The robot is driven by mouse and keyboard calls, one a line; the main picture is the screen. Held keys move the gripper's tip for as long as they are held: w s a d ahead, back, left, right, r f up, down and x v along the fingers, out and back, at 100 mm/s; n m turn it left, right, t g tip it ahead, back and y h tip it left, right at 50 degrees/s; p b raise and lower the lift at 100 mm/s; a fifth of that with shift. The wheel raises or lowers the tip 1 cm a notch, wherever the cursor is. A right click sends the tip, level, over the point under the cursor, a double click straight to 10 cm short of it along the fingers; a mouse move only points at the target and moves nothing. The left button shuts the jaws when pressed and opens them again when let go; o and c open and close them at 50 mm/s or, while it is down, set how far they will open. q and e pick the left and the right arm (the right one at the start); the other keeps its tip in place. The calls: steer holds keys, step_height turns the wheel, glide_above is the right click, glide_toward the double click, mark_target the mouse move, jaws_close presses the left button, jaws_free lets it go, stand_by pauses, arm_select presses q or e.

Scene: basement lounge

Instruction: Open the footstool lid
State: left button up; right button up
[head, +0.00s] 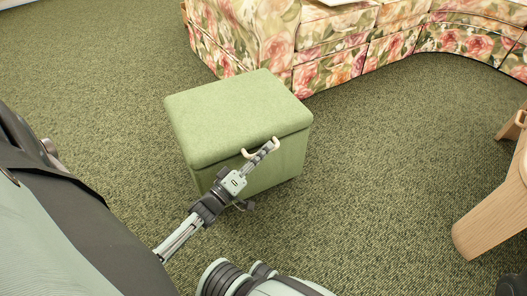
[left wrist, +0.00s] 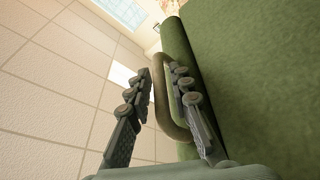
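The green footstool (head: 205,150) stands on the carpet in the head view, with its padded lid (head: 240,108) down. A pale loop handle (head: 247,154) sticks out from the front edge of the lid. My left gripper (head: 266,149) is at this handle and hides its middle. In the left wrist view, the handle (left wrist: 161,85) lies between the two fingers of my left gripper (left wrist: 160,80), which stand apart. The right finger is between the handle bar and the green footstool side (left wrist: 255,80). Whether either finger touches the bar is unclear. My right gripper is not in view.
A floral sofa (head: 330,60) stands close behind the footstool and curves to the right. A wooden piece of furniture (head: 490,215) is at the right edge. The carpet (head: 385,160) between them is clear.

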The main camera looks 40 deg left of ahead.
arm_select(q)
steer(key=shift+c, duration=0.6)
jaws_close()
